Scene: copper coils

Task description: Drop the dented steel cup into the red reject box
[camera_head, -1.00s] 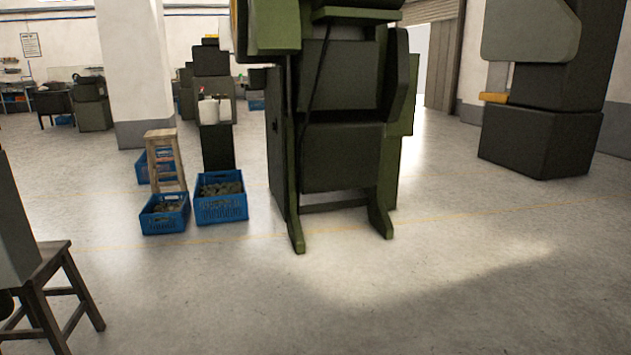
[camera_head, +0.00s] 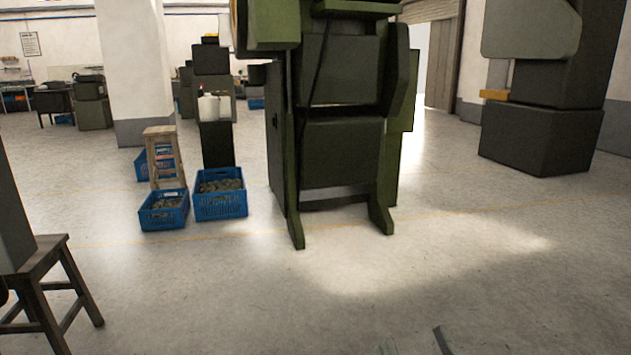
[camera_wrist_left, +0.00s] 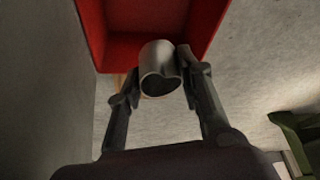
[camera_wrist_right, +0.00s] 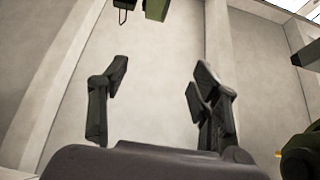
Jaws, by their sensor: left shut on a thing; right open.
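The steel cup (camera_wrist_left: 160,58) shows in the left wrist view, with its open end toward the camera and its rim bent out of round. My left gripper (camera_wrist_left: 158,75) is shut on it, one finger on each side. The red reject box (camera_wrist_left: 101,35) is at the top of that view, beyond the cup; the cup overlaps its near edge in the picture. I cannot tell how far apart they are. My right gripper (camera_head: 415,344) just shows at the bottom edge of the head view. In the right wrist view (camera_wrist_right: 160,80) it is open and empty.
A green machine (camera_head: 340,155) stands on the floor ahead. Blue crates (camera_head: 220,206) with small parts and a wooden stool (camera_head: 160,158) stand left of it. Another stool (camera_head: 42,290) is at the near left. The floor in front is clear.

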